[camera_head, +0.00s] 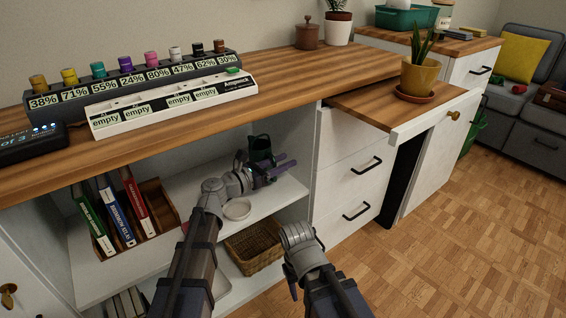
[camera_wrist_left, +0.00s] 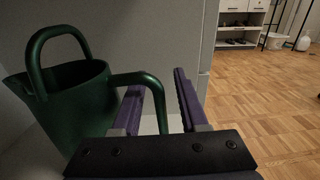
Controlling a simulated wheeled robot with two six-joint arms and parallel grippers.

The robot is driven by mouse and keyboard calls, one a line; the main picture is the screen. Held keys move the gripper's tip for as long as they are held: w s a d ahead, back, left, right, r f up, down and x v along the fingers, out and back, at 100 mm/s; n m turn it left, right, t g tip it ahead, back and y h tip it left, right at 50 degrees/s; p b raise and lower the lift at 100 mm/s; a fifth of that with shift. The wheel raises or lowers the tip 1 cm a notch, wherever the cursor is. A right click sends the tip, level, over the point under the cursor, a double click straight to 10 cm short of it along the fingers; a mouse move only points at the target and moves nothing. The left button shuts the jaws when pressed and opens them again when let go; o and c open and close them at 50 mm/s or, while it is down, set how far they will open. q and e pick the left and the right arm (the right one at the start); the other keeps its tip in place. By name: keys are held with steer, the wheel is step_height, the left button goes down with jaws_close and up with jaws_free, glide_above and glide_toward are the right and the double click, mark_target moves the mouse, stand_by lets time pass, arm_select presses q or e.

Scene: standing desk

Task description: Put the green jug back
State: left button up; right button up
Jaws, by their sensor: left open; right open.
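The green jug (camera_head: 260,146) stands upright on the cabinet's inner shelf, close to its right wall. In the left wrist view the jug (camera_wrist_left: 75,105) fills the left side, with a hoop over its top and a side handle (camera_wrist_left: 157,92). My left gripper (camera_head: 288,168) is beside the jug, its purple fingers open. In the left wrist view the gripper (camera_wrist_left: 158,95) has the outer part of the side handle in the gap between its fingers; contact cannot be told. My right gripper (camera_head: 291,281) is low in front of the cabinet, mostly hidden by its own wrist, away from the jug.
A white bowl (camera_head: 237,209) sits on the same shelf near my left wrist. A wicker basket (camera_head: 255,248) is below. Books stand in a wooden holder (camera_head: 158,206) on the left. The wooden desktop (camera_head: 285,92) overhangs the shelf. Open floor (camera_head: 455,235) lies to the right.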

arm_select(q)
steer(key=shift+r, duration=0.1)
steer(key=v, duration=1.2)
steer(key=shift+d, duration=0.1)
steer(key=s+d+f+m+g+y+p, duration=0.3)
steer(key=s+d+f+m+g+p, duration=0.15)
steer(key=s+m, duration=0.35)
steer(key=s+d+f+m+g+y+p, duration=0.35)
steer(key=s+d+m+g+p, duration=0.2)
steer(key=m, duration=0.45)
steer(key=s+a+r+m+y+p, duration=0.2)
steer(key=s+a+m+y+p, duration=0.55)
steer(key=m+y, duration=0.35)
step_height(320, 180, up, 38)
steer(key=h+p, duration=0.1)
steer(key=p, duration=3.5)
steer(key=shift+g+h, duration=0.35)
steer(key=shift+g, duration=0.05)
